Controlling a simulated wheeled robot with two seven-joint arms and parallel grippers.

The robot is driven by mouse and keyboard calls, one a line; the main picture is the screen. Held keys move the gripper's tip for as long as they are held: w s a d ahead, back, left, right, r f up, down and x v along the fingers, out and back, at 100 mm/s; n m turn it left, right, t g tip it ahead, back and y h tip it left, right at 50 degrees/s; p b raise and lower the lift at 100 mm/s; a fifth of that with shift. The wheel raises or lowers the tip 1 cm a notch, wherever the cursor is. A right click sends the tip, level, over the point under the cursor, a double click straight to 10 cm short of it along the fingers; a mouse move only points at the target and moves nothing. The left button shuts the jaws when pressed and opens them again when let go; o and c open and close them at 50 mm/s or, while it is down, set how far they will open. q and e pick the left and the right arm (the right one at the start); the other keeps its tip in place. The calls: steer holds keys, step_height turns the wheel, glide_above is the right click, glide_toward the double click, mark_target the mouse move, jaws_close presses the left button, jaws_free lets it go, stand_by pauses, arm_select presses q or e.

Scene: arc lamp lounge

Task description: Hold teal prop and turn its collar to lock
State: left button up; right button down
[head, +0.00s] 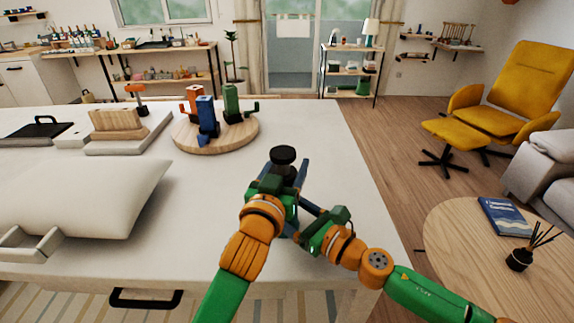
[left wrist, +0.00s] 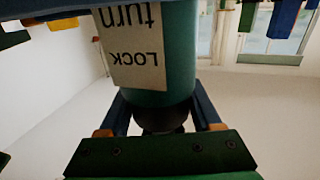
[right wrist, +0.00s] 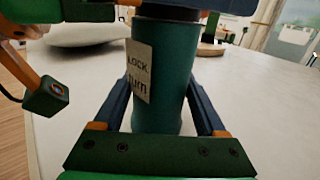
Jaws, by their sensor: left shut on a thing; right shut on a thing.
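The teal prop stands upright near the table's front right edge, and its teal body (right wrist: 178,85) fills the middle of the right wrist view. A pale label (right wrist: 138,72) on it reads "LOCK" and "turn"; in the left wrist view the label (left wrist: 135,45) is upside down. The dark collar (left wrist: 163,120) sits between the fingers of my left gripper (head: 285,178), which is shut on it. My right gripper (head: 308,212) is lower and shut on the teal body. In the head view a black round top (head: 283,155) shows; my grippers hide most of the body.
A round wooden board (head: 180,145) with orange, blue and green clamp-like things stands behind. A white cushion (head: 85,200), a wooden block (head: 117,122) on a pale tray and a black case (head: 38,130) lie left. The table is clear to the right.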

arm_select(q)
steer(key=m+g+h, duration=0.1)
steer(key=m+h, duration=0.1)
steer(key=h, duration=0.1)
steer(key=shift+d+m+h, duration=0.1)
steer(key=shift+m+h, duration=0.2)
steer(key=shift+m, duration=0.1)
arm_select(e)
steer(key=shift+d, duration=0.1)
arm_select(q)
steer(key=m+g+h, duration=0.2)
steer(key=g+h, duration=0.1)
steer(key=shift+s+d+m+h, duration=0.3)
steer(key=shift+d+m+h, duration=0.05)
steer(key=shift+m+h, duration=0.05)
steer(key=o, duration=1.4)
steer(key=shift+c, duration=0.2)
steer(key=shift+d, duration=0.1)
steer(key=v, duration=1.2)
steer(key=shift+r, duration=0.15)
